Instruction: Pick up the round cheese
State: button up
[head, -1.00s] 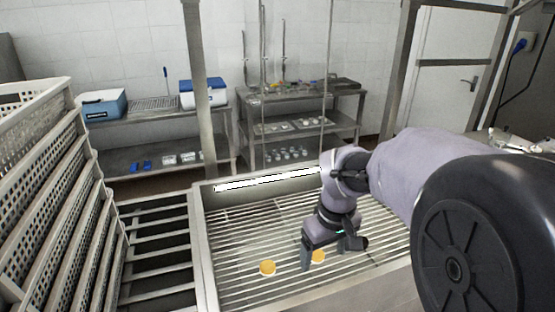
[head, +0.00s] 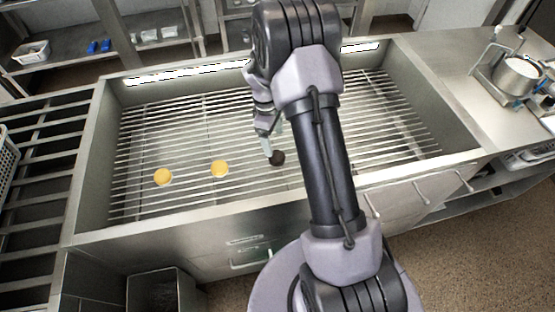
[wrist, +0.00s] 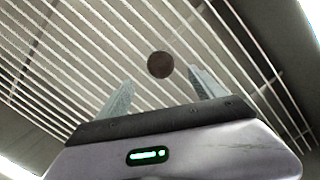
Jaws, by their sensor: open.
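Two yellow-orange round pieces, which look like round cheese, lie flat on the slatted rack: a left one (head: 163,176) and a right one (head: 220,168). A dark brown round piece (head: 277,158) lies on the rack to their right. It also shows in the wrist view (wrist: 160,65), ahead of and between the fingertips. My gripper (head: 271,150) is open and empty, close to the dark piece and right of both yellow pieces. In the wrist view my gripper (wrist: 161,78) has its fingers spread. No yellow piece shows there.
The rack lies inside a metal basin with raised rims (head: 190,221). A pot (head: 516,78) stands on the counter at the right. An empty slatted frame (head: 45,165) is at the left. The rack's left part has free room.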

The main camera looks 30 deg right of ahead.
aim_at(276, 155)
notch_tip(276, 155, down, 3)
jog(key=shift+s+d+f+b, duration=0.15)
jog(key=shift+f+b, duration=0.05)
jog(key=shift+b, duration=0.2)
jog(key=f+b, duration=0.1)
jog(key=f, duration=0.1)
jog(key=f+b, duration=0.2)
jog(key=f, duration=0.1)
jog(key=shift+s+d+f, duration=0.1)
jog(key=shift+s+f, duration=0.15)
jog(key=shift+f, duration=0.1)
jog(key=shift+r, duration=0.2)
jog(key=shift+c, duration=0.5)
jog(key=c, duration=1.4)
